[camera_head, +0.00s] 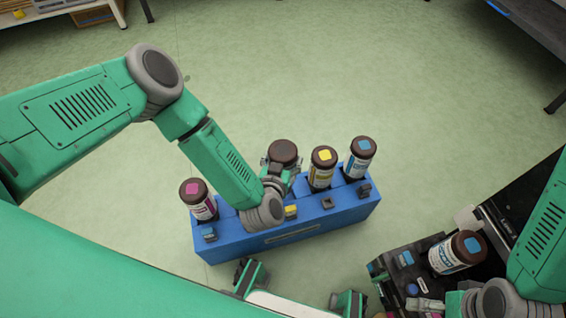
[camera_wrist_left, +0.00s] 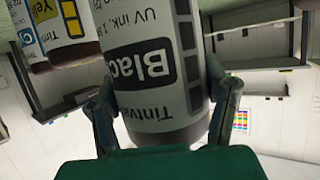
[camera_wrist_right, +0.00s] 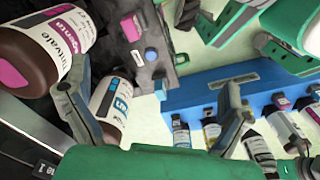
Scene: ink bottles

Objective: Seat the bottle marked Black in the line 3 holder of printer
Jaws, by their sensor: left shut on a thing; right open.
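The Black bottle (camera_wrist_left: 145,75) fills the left wrist view, its label upside down there. My left gripper (camera_wrist_left: 168,88) is shut on it, one finger on each side. In the head view its dark cap (camera_head: 284,152) shows above the blue rack (camera_head: 295,240), between the magenta and yellow bottles. I cannot tell whether its base is in the rack. The dark printer (camera_head: 405,262) stands at the lower right with a cyan bottle (camera_head: 457,252) on it. My right gripper (camera_wrist_right: 157,76) is open near the printer. I cannot make out the line 3 holder.
The rack also carries a magenta bottle (camera_head: 198,201), a yellow bottle (camera_head: 322,168) and a cyan bottle (camera_head: 358,158). Another magenta bottle (camera_wrist_right: 40,50) is close by the right gripper's finger. Open floor lies behind the rack.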

